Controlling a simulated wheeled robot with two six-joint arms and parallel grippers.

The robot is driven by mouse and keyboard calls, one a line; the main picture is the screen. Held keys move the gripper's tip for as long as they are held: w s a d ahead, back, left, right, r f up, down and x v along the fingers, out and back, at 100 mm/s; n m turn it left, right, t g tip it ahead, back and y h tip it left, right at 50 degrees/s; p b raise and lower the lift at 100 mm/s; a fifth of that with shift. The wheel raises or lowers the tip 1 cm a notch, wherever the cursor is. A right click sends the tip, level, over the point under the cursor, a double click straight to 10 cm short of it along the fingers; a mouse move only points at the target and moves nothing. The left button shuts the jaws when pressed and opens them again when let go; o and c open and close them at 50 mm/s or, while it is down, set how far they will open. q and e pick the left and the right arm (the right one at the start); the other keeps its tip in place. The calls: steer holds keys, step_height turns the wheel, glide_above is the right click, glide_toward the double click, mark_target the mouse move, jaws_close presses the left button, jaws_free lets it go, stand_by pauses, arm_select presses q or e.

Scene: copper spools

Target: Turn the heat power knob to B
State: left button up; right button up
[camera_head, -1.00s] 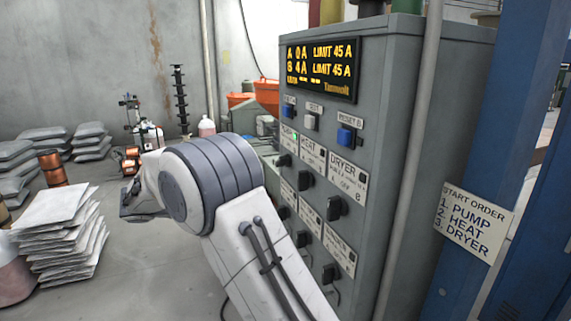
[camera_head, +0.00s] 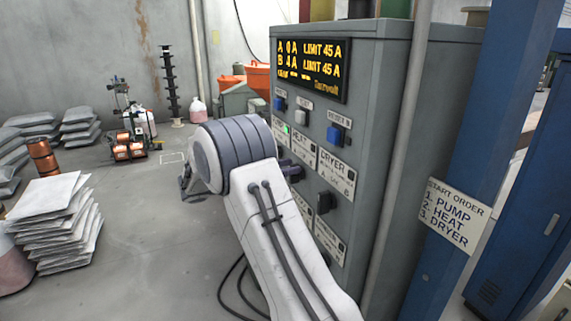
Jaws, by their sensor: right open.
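The grey control cabinet (camera_head: 387,110) stands right of centre. Its panel carries the HEAT label (camera_head: 303,148), with a black knob (camera_head: 293,172) below it, partly covered by my right arm; I cannot read its setting. The DRYER label (camera_head: 335,172) has a black knob (camera_head: 326,202) below it. The PUMP label (camera_head: 281,131) has a green lit lamp beside it; its knob is hidden behind my arm. My right gripper (camera_head: 186,186) shows only as a dark edge left of the wrist, open and apart from the panel. My left gripper is out of view.
The display (camera_head: 312,68) reads A 0 A and B 4 A, limits 45 A. A START ORDER sign (camera_head: 452,212) lists pump, heat, dryer on the blue post. Stacked white sacks (camera_head: 55,225) stand left. Copper spools (camera_head: 128,150) sit behind. Open floor lies left of my arm.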

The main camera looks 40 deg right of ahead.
jaws_close()
steer(key=m+b, duration=0.2)
steer(key=s+m+b, duration=0.1)
steer(key=m+b, duration=0.1)
steer(key=b, duration=0.1)
steer(key=f+m+b, duration=0.1)
steer(key=m+b, duration=0.1)
steer(key=b, duration=0.1)
steer(key=shift+s+a+m, duration=0.1)
steer(key=shift+s+m, duration=0.05)
steer(key=shift+m, duration=0.25)
steer(key=shift+s+m+b, duration=0.2)
steer(key=shift+m+b, duration=1)
steer(key=shift+b, duration=0.15)
jaws_free()
steer(key=shift+r, duration=0.1)
